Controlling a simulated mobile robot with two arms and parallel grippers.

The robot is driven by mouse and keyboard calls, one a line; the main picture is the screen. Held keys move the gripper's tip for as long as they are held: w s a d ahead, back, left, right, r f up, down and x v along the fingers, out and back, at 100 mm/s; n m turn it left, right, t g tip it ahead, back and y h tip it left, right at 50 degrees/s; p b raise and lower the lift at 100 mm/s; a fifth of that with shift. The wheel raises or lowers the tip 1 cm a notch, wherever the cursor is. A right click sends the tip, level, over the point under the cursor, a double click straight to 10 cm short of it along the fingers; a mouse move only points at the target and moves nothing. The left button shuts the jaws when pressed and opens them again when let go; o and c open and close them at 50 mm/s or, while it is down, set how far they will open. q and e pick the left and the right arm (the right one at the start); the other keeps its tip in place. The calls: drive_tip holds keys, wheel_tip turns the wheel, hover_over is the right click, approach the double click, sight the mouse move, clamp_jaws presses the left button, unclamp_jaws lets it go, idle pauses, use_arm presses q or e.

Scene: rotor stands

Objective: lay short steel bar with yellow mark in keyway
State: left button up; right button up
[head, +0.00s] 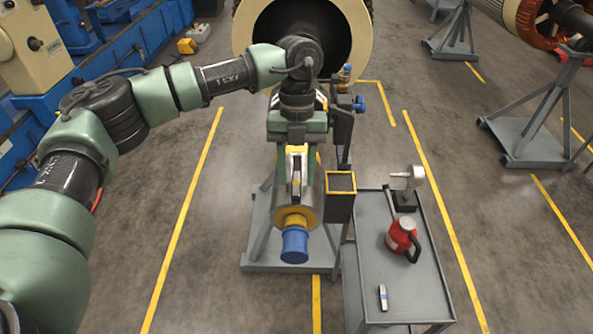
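The shaft, with a yellow end ring (291,217) and a blue cap (294,245), lies on a grey stand (258,232) at the centre of the head view. My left gripper (297,188) points down over the top of the shaft, where the keyway is hard to make out. A pale strip shows between its dark fingers, but I cannot tell whether it is a held bar or the shaft. A short light steel bar (383,297) with a dark band lies on the cart; no yellow mark is clear on it. My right gripper is out of view.
The grey cart (405,303) stands right of the shaft and carries a red can (402,239) and a grey-and-black device (407,187). An open yellow-rimmed box (341,183) sits close beside the shaft. A large cream ring (248,22) is behind. Floor left of the stand is clear.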

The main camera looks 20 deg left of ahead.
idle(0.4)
use_arm(q)
drive_tip(key=o, duration=0.6)
drive_tip(key=shift+c, duration=0.2)
drive_tip(key=shift+r, duration=0.1)
drive_tip(key=shift+r+p, duration=2.1)
drive_tip(key=shift+r, duration=1.3)
